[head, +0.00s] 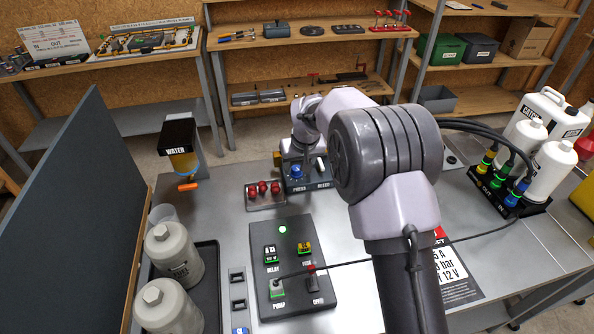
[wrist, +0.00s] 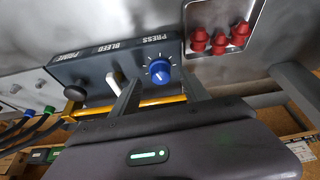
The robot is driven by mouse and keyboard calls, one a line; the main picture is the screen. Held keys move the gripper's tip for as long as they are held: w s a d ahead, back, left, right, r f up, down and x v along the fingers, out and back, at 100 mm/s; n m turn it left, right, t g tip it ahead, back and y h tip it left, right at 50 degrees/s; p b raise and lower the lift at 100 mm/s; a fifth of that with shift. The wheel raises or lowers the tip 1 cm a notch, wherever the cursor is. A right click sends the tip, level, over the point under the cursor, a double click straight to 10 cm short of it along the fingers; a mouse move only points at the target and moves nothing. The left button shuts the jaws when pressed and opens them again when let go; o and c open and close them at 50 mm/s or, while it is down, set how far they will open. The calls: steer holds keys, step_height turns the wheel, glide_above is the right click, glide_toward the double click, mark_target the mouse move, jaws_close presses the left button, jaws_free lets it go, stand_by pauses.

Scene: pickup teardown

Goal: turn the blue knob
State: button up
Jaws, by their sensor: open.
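The blue knob (wrist: 160,72) sits on a dark panel (wrist: 98,72) below the label PRESS, with white dial marks around it and a white pointer line. In the head view the knob (head: 297,171) shows on the panel at the back of the bench. My gripper (wrist: 160,88) is open. In the wrist view its two fingers reach toward the panel, one to each side of the knob in the picture. The knob appears just beyond the fingertips; I cannot tell whether they touch it. In the head view my arm hides part of the panel's surroundings.
A white lever (wrist: 115,80) under BLEED stands close to the left finger, and a black knob (wrist: 75,93) is under PRIME. Red caps (wrist: 220,42) sit on a metal plate beside the panel. A control box (head: 292,240) lies nearer on the bench.

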steer(key=shift+x, duration=1.15)
steer(key=shift+c, duration=0.4)
jaws_close()
steer(key=n, duration=0.2)
steer(key=n+g+y+p, duration=0.1)
steer(key=n, duration=0.1)
steer(key=shift+w+d+r+n+y, duration=0.1)
steer(key=shift+n+y, duration=0.2)
steer(key=shift+n, duration=0.1)
steer(key=shift+n+g+y+p, duration=0.5)
steer(key=shift+n+g+p, duration=0.2)
steer(key=shift+n, duration=1.3)
